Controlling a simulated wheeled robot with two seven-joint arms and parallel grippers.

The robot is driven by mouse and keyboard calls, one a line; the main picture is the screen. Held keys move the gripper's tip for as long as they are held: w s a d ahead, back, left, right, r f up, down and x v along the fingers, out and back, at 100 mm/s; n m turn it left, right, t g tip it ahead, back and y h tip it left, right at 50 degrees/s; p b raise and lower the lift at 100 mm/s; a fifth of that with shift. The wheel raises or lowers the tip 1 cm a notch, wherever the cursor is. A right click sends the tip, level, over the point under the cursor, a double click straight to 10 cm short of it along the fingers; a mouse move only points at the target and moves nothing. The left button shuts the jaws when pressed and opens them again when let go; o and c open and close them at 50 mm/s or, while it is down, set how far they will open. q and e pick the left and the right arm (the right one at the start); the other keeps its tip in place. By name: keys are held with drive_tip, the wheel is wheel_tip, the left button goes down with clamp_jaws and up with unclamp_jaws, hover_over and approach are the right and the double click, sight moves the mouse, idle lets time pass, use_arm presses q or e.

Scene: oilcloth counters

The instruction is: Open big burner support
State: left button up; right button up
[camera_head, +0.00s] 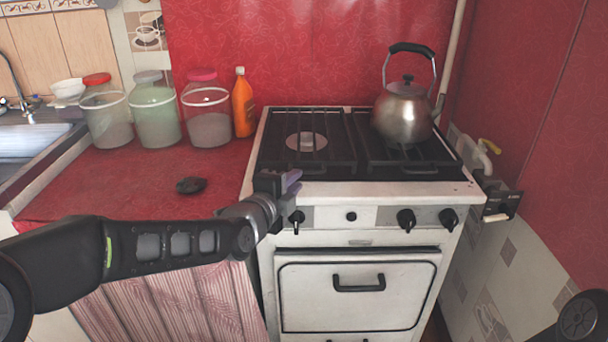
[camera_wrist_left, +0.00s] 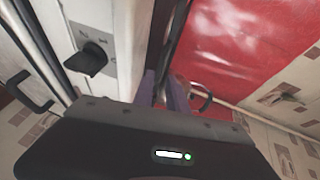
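The stove has two black grates on top. The left grate (camera_head: 283,160) lies flat over a large round burner (camera_head: 306,141). The right grate (camera_head: 425,158) carries a steel kettle (camera_head: 402,112). My left gripper (camera_head: 291,180) is at the stove's front edge, by the front left part of the left grate, and partly covers it. In the left wrist view its two purplish fingers (camera_wrist_left: 162,92) stand close together with a narrow gap. A dark bar runs up beyond them. Whether they touch or hold it cannot be told. My right gripper is out of view.
Control knobs (camera_head: 406,220) and the oven door handle (camera_head: 359,284) are on the stove front. An orange bottle (camera_head: 243,104) and several lidded jars (camera_head: 207,112) stand left of the stove. A small dark object (camera_head: 191,185) lies on the red counter (camera_head: 110,188). A wall closes the right side.

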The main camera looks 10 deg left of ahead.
sight(305, 172)
use_arm(q)
drive_tip(key=x, duration=0.6)
drive_tip(key=shift+c, duration=0.4)
clamp_jaws()
idle(0.9)
